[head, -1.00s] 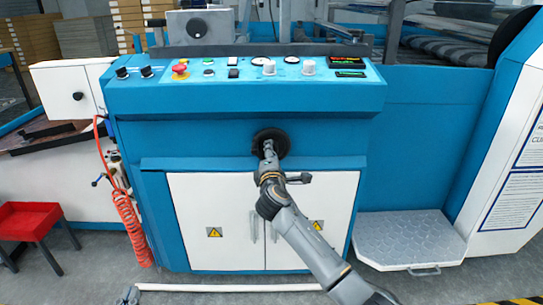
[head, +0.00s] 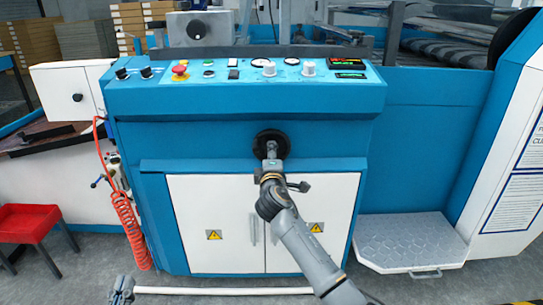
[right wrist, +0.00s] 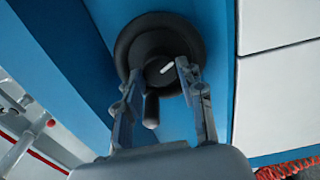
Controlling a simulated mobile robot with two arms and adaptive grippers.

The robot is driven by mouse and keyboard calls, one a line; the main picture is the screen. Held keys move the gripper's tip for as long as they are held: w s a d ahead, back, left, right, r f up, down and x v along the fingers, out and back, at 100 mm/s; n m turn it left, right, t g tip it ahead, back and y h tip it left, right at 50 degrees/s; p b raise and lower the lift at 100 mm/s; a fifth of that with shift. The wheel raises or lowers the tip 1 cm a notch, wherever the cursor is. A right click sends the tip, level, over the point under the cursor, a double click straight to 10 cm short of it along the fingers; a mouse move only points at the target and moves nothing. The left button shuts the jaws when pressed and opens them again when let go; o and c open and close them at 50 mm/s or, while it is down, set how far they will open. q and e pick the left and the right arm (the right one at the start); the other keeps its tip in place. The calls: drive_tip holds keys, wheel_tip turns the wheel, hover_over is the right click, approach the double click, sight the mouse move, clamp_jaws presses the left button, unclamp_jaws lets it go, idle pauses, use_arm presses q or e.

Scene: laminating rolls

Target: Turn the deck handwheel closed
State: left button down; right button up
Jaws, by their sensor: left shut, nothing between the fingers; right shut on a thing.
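The handwheel (head: 261,139) is a round black wheel on the blue front of the machine, above two white doors. In the right wrist view the wheel (right wrist: 133,32) shows a raised hub with a white mark and a dark crank handle (right wrist: 151,110) pointing down. My right gripper (right wrist: 158,67) has a finger on each side of the hub and is shut on the wheel; in the head view the gripper (head: 271,153) partly covers it. My left gripper (head: 122,287) is shut and empty at the bottom left, low and away from the wheel.
A control panel (head: 220,73) with knobs, gauges and a red button (head: 180,70) lies above the wheel. An orange coiled hose (head: 125,215) hangs at the left, near a red stool (head: 38,222). A metal step (head: 410,240) stands at the right.

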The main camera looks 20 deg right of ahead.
drive_tip(key=o, duration=1.2)
drive_tip(key=shift+c, duration=0.2)
drive_tip(key=v, duration=1.2)
